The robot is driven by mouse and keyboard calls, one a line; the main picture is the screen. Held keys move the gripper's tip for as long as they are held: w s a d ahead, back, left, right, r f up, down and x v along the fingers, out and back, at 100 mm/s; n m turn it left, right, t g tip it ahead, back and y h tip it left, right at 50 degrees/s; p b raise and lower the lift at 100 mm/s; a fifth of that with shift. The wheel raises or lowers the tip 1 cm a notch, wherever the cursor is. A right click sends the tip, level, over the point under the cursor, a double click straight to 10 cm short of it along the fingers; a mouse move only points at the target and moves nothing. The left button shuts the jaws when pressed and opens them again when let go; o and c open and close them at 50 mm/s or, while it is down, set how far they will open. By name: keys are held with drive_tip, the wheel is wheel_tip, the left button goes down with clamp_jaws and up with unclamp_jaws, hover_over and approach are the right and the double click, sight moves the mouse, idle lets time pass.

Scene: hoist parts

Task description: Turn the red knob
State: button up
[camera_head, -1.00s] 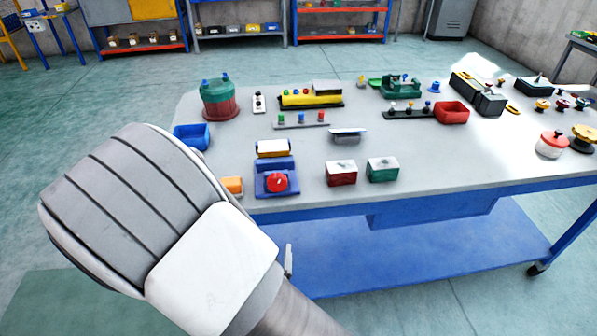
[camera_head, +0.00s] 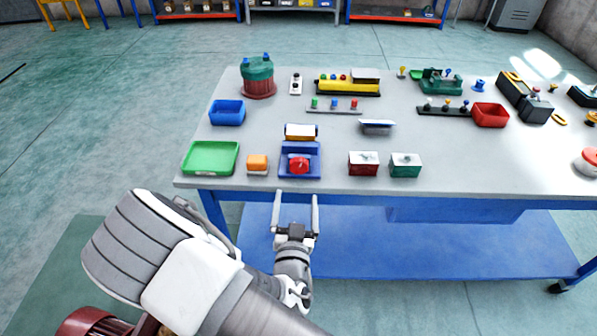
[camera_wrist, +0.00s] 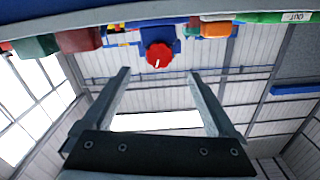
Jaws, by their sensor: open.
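The red knob (camera_head: 299,164) sits on the front of a blue base (camera_head: 313,171) near the front edge of the table. It also shows in the wrist view (camera_wrist: 158,56), upside down, beyond the fingertips and between their lines, with a small white mark on its face. My gripper (camera_head: 296,196) is open and empty, just in front of the table edge and below the knob, with its fingers pointing toward the knob. In the wrist view both fingers (camera_wrist: 157,75) are spread apart. Nothing is between them, and they do not touch the knob.
An orange block (camera_head: 257,164) and a green tray (camera_head: 210,158) stand left of the blue base. A red box (camera_head: 363,163) and a green box (camera_head: 405,165) stand to its right. The table (camera_head: 330,187) has a blue frame and lower shelf (camera_head: 400,250).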

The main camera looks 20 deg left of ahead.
sight(299, 169)
drive_tip(key=x, duration=0.9)
drive_tip(key=shift+w+p, duration=0.2)
drive_tip(key=shift+p, duration=0.1)
drive_tip(key=c, duration=1.4)
drive_tip(key=shift+o, duration=0.2)
